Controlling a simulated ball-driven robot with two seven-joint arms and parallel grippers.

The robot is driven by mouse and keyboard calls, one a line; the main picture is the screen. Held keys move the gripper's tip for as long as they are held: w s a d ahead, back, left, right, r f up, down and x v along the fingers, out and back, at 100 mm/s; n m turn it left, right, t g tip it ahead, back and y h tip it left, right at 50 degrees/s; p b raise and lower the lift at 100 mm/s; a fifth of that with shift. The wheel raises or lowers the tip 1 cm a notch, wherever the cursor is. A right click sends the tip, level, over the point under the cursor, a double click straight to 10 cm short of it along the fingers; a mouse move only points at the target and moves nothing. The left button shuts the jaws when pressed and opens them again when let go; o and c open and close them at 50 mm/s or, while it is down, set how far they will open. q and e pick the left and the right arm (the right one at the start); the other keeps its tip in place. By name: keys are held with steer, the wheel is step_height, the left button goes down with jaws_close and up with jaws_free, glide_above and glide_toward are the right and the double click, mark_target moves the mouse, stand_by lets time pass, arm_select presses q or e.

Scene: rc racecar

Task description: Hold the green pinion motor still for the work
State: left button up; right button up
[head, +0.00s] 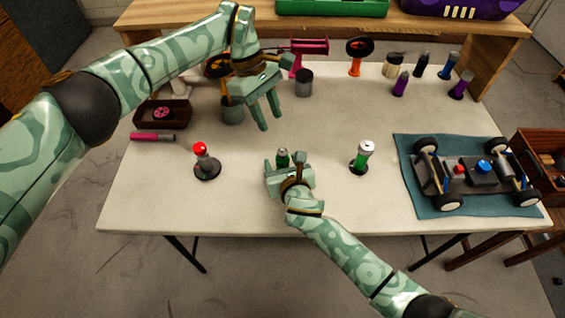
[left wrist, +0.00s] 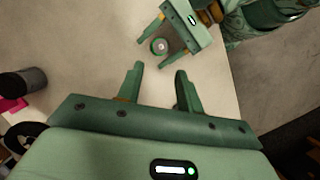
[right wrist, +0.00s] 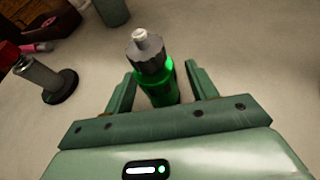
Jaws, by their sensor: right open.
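The green pinion motor, a green cylinder with a grey top and pale pinion, stands upright on the table between the fingers of my right gripper. It shows in the right wrist view (right wrist: 153,72), the head view (head: 282,156) and the left wrist view (left wrist: 159,46). My right gripper (head: 285,172) is open around it, with a gap visible beside the motor; its fingers also show in the right wrist view (right wrist: 160,88). My left gripper (head: 263,112) is open and empty above the table, behind the motor. Its fingers are apart in the left wrist view (left wrist: 156,82).
A green and white cylinder (head: 362,156) on a black base stands to the right. A red-topped post (head: 205,162) stands to the left. A car chassis sits on a blue mat (head: 405,160) at far right. Several tools and bottles line the back. The front table strip is mostly clear.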

mark_target(281, 151)
arm_select(q)
steer(key=shift+o, duration=0.3)
arm_select(e)
steer(key=c, duration=1.2)
arm_select(q)
steer(key=shift+o, duration=0.8)
steer(key=shift+w+a, duration=0.15)
steer(key=shift+a, duration=0.15)
steer(key=d+f+n, duration=0.1)
steer(key=f, duration=0.2)
steer(key=s+d+f+n, duration=0.1)
steer(key=f+n, duration=0.1)
steer(key=s+d+f+n+t+h, duration=0.1)
steer(key=f, duration=0.2)
steer(key=shift+s+f, duration=0.25)
steer(key=shift+f, duration=0.1)
steer(key=shift+a, duration=0.1)
jaws_close()
